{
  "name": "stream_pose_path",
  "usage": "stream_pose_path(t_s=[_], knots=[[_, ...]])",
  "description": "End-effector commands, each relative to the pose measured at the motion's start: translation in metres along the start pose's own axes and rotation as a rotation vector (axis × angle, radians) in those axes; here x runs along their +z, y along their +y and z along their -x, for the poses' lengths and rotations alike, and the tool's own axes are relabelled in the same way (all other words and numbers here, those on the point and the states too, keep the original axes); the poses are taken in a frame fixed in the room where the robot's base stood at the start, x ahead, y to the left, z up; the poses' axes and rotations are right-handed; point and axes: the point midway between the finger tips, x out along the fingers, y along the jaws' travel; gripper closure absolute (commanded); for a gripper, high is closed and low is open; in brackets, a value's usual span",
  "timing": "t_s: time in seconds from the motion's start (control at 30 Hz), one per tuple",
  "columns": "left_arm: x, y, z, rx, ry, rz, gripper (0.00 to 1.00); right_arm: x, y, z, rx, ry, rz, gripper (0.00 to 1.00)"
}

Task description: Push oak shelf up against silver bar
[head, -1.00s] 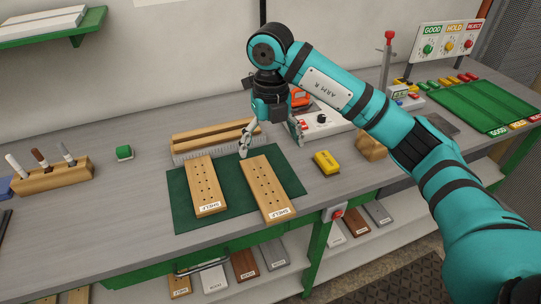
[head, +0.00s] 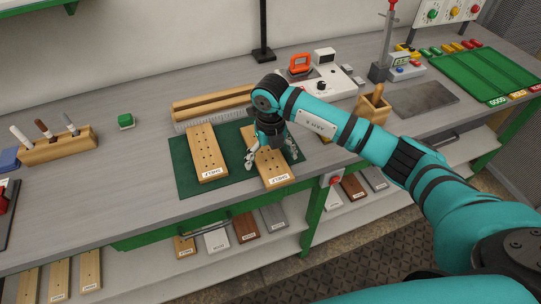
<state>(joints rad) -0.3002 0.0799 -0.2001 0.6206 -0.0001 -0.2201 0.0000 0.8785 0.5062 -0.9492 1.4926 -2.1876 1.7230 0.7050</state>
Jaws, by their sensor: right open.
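Two pale wooden boards with hole rows and shelf labels lie on the green mat (head: 185,180). The left board (head: 207,155) has its far end at or very near the silver bar (head: 222,117), a graduated strip along the mat's back. The right board (head: 275,172) is partly covered by my right gripper (head: 271,159). This gripper is open and points down, with one finger on each side of that board; contact cannot be told. The right board's far end is mostly hidden by the gripper. My left gripper is out of view.
Wooden rails (head: 212,103) stand behind the silver bar. A wooden box (head: 373,106) and a green tray (head: 490,76) are to the right.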

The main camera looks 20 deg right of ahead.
Motion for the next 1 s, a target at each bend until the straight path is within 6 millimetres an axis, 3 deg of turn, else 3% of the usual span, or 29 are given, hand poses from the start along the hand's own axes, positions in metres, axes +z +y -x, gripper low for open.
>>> stream_pose_path(t_s=[0.4,0.9,1.0], knots=[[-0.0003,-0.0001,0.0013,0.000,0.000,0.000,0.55,-0.0003,-0.0001,-0.0081,-0.001,0.000,0.000,0.00],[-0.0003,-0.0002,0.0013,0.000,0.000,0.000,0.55,-0.0002,-0.0001,-0.0076,-0.001,0.000,0.000,0.64],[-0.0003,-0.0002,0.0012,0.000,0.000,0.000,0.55,-0.0001,-0.0002,-0.0076,-0.001,0.000,0.000,0.67]])
